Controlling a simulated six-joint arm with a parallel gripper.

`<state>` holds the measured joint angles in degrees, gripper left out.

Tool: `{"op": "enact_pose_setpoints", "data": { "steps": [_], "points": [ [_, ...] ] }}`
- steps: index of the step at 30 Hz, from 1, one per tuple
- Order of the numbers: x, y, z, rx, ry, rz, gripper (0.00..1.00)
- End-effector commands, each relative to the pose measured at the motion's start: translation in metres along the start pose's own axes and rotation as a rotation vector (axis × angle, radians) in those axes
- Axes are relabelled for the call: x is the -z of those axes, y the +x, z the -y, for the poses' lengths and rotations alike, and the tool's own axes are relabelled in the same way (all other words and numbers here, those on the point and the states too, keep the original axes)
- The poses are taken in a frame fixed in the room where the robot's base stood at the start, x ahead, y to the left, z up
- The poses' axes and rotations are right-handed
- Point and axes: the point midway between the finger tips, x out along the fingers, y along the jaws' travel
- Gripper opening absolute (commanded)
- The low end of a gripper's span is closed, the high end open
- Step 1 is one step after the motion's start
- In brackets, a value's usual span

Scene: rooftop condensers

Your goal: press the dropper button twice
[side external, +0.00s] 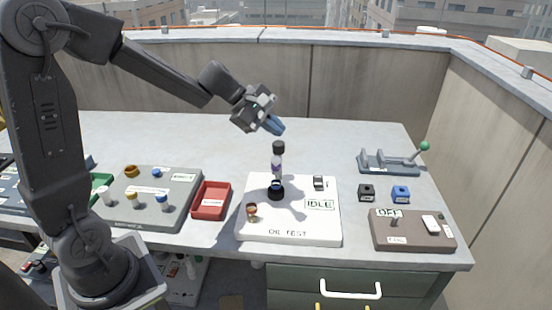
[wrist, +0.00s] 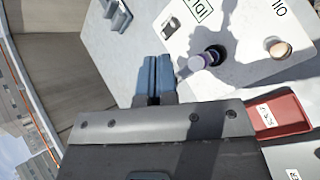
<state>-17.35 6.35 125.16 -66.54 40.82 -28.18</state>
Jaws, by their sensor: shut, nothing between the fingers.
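The dropper (side external: 277,165) stands upright on the white oil-test board (side external: 290,222), with a black top, a clear body with purple in it and a black ring at its foot. It also shows in the wrist view (wrist: 196,63), to the right of my fingers. My gripper (side external: 274,125) is shut and empty, its blue fingers tilted just above the black top, apparently apart from it. The shut fingers also show in the wrist view (wrist: 155,76). A label on the board (side external: 319,204) reads IDLE. I cannot make out a separate button.
A brown-topped knob (side external: 251,210) and a small switch (side external: 319,183) are on the same board. A red tray (side external: 211,201) lies left of it. A brown switch box (side external: 412,231), two small blocks and a green-knobbed lever (side external: 424,146) are right. The rear bench is clear.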

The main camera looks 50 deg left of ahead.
Motion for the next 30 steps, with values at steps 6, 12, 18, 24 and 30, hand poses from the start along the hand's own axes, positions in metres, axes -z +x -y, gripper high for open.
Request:
{"op": "enact_pose_setpoints", "data": {
  "steps": [6,12,18,24,30],
  "points": [
    [-0.011,-0.015,-0.012,-0.005,0.005,0.002,0.0],
    [-0.019,-0.027,-0.02,-0.001,0.0,-0.001,0.0],
    [-0.019,-0.026,-0.019,0.0,0.0,-0.001,0.0],
    [-0.015,-0.021,-0.015,0.003,-0.001,0.001,0.0],
    [-0.003,-0.004,-0.002,0.005,-0.004,0.0,0.0]
  ]
}}
